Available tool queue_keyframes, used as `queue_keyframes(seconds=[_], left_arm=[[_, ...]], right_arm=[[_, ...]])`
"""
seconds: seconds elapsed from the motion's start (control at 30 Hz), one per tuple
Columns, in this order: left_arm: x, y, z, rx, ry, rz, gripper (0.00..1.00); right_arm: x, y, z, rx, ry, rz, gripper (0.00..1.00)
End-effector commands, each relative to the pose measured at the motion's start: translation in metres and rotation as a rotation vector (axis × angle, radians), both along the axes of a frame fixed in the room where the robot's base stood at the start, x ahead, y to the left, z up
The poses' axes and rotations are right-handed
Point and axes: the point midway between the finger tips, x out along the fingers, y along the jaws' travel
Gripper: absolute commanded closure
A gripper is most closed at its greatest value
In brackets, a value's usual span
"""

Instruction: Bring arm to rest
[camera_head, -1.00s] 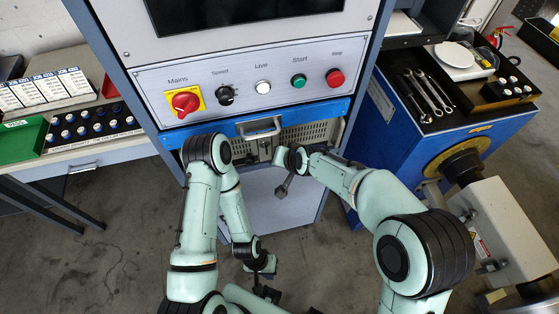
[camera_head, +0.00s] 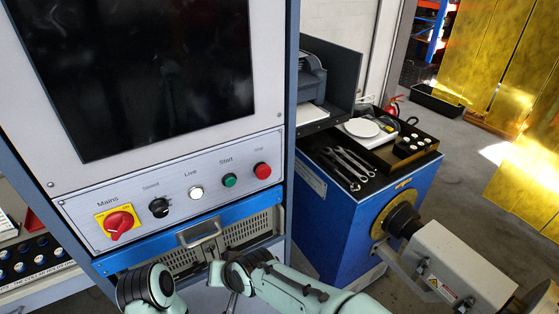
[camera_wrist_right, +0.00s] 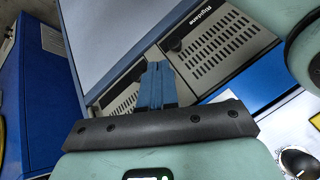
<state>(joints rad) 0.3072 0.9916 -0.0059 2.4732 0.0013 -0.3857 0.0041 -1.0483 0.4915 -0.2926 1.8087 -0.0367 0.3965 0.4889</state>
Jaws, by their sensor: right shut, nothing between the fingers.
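My right arm (camera_head: 290,287) comes in from the lower right in the head view, its wrist bent in front of the cabinet's perforated lower panels. My right gripper (camera_wrist_right: 156,84) shows in the right wrist view with its fingers shut together and nothing between them. The fingers point toward the cabinet's perforated panels (camera_wrist_right: 215,43); I cannot tell the exact gap. My left arm (camera_head: 148,289) shows only as a rounded joint at the bottom of the head view. My left gripper is out of view.
The control cabinet has a blue ledge (camera_head: 150,239) with a metal handle (camera_head: 199,233) close to both arms. A blue bench (camera_head: 340,222) with wrenches (camera_head: 350,165) and a black tray (camera_head: 412,148) stands right. A grey machine (camera_head: 455,265) is at the lower right.

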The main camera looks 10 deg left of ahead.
Motion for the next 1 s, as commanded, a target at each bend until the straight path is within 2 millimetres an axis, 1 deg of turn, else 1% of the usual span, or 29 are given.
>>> queue_keyframes(seconds=[0.07, 0.17, 0.27, 0.3, 0.33, 0.37, 0.4, 0.47, 0.5, 0.57, 0.6, 0.67, 0.7, 0.73, 0.77, 0.8, 0.83, 0.9, 1.0], left_arm=[[0.000, 0.000, 0.000, 0.000, 0.000, 0.000, 1.00], [0.000, 0.000, 0.000, 0.000, 0.000, 0.000, 1.00], [0.000, 0.000, 0.000, 0.000, 0.000, 0.000, 1.00], [0.000, 0.000, 0.000, 0.000, 0.000, 0.000, 1.00], [0.000, 0.000, 0.000, 0.000, 0.000, 0.000, 1.00], [0.000, 0.000, 0.000, 0.000, 0.000, 0.000, 1.00], [0.000, 0.000, 0.000, 0.000, 0.000, 0.000, 1.00], [0.000, 0.000, 0.000, 0.000, 0.000, 0.000, 1.00], [0.000, 0.000, 0.000, 0.000, 0.000, 0.000, 1.00], [0.000, 0.000, 0.000, 0.000, 0.000, 0.000, 1.00], [0.000, 0.000, 0.000, 0.000, 0.000, 0.000, 1.00], [0.000, 0.000, 0.000, 0.000, 0.000, 0.000, 1.00], [0.000, 0.000, 0.000, 0.000, 0.000, 0.000, 1.00], [0.000, 0.000, 0.000, 0.000, 0.000, 0.000, 1.00], [0.000, 0.000, 0.000, 0.000, 0.000, 0.000, 1.00], [0.000, 0.000, 0.000, 0.000, 0.000, 0.000, 1.00], [0.000, 0.000, 0.000, 0.000, 0.000, 0.000, 1.00], [0.000, 0.000, 0.000, 0.000, 0.000, 0.000, 1.00], [0.000, 0.000, 0.000, 0.000, 0.000, 0.000, 1.00]], right_arm=[[0.001, -0.002, -0.004, -0.004, 0.004, -0.003, 1.00], [0.009, -0.015, -0.025, -0.022, 0.022, -0.023, 1.00], [0.020, -0.044, -0.071, -0.060, 0.062, -0.061, 1.00], [0.024, -0.060, -0.094, -0.078, 0.084, -0.080, 1.00], [0.026, -0.074, -0.113, -0.092, 0.102, -0.096, 1.00], [0.026, -0.088, -0.132, -0.105, 0.121, -0.111, 1.00], [0.025, -0.107, -0.157, -0.121, 0.148, -0.131, 1.00], [0.019, -0.135, -0.192, -0.142, 0.189, -0.161, 1.00], [0.012, -0.155, -0.215, -0.154, 0.219, -0.183, 1.00], [-0.002, -0.184, -0.248, -0.170, 0.267, -0.215, 1.00], [-0.014, -0.203, -0.269, -0.179, 0.301, -0.237, 1.00], [-0.037, -0.230, -0.298, -0.187, 0.354, -0.273, 1.00], [-0.055, -0.247, -0.316, -0.190, 0.391, -0.296, 1.00], [-0.069, -0.258, -0.328, -0.192, 0.418, -0.313, 1.00], [-0.083, -0.268, -0.337, -0.190, 0.444, -0.330, 1.00], [-0.103, -0.280, -0.349, -0.187, 0.479, -0.353, 1.00], [-0.116, -0.287, -0.356, -0.185, 0.501, -0.367, 1.00], [-0.145, -0.299, -0.368, -0.174, 0.547, -0.401, 1.00], [-0.176, -0.309, -0.376, -0.159, 0.595, -0.438, 1.00]])
